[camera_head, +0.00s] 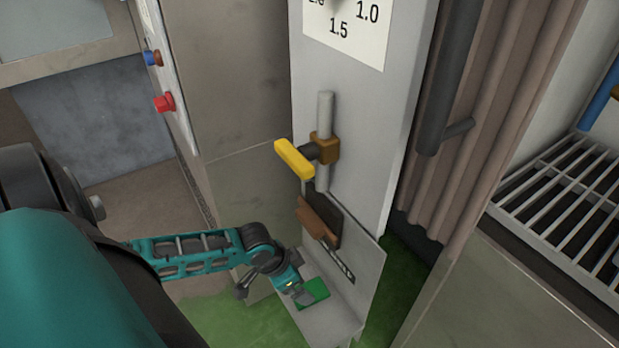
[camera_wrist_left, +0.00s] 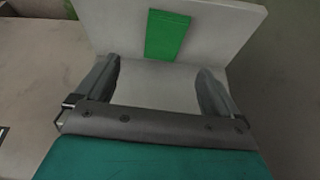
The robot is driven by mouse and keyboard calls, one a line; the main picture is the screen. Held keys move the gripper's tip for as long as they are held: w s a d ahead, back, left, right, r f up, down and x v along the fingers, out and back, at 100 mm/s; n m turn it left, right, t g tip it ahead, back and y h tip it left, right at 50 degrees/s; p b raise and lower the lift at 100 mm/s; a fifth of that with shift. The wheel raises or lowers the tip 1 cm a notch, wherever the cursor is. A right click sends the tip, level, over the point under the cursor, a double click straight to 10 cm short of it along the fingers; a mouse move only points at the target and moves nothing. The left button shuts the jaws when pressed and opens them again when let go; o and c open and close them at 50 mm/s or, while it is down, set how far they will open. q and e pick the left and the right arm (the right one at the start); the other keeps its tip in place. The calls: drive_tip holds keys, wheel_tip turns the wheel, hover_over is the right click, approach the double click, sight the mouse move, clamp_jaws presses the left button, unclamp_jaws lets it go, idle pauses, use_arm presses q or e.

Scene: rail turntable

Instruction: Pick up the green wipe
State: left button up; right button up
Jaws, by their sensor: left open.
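The green wipe (camera_head: 314,291) is a small flat green piece on the grey ledge (camera_head: 333,318) at the foot of the grey panel. In the left wrist view the wipe (camera_wrist_left: 167,35) lies ahead of the fingertips, between their lines and a little left of centre. My left gripper (camera_head: 305,299) is at the wipe's near left side and partly covers it in the head view. In the left wrist view my left gripper (camera_wrist_left: 160,80) is open, with nothing between its fingers. I cannot tell its height above the ledge. My right gripper is not in view.
Above the ledge, a yellow handle (camera_head: 294,158) and a brown block (camera_head: 318,219) stick out from the panel. A red button (camera_head: 164,102) is on the left wall. A wire rack (camera_head: 560,205) stands at the right. Green floor shows below.

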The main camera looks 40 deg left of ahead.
sight(315, 286)
use_arm(q)
drive_tip(key=b+x, duration=0.1)
drive_tip(key=x, duration=0.2)
drive_tip(key=shift+w+f, duration=0.15)
drive_tip(key=shift+f, duration=0.3)
drive_tip(key=b+x, duration=0.3)
drive_tip(key=shift+a+f, duration=0.3)
drive_tip(key=shift+f, duration=0.05)
drive_tip(key=shift+w+d+f, duration=0.1)
drive_tip(key=shift+w+f, duration=0.15)
drive_tip(key=shift+f, duration=0.25)
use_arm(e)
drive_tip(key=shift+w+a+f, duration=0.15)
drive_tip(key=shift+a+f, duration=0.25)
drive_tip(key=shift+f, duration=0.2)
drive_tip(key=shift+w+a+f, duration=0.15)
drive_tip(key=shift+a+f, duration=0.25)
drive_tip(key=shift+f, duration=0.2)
use_arm(q)
drive_tip(key=shift+c, duration=0.2)
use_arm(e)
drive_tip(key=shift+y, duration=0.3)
use_arm(q)
drive_tip(key=c, duration=1.1)
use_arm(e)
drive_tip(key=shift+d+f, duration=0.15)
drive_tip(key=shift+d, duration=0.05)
use_arm(q)
drive_tip(key=shift+r, duration=0.15)
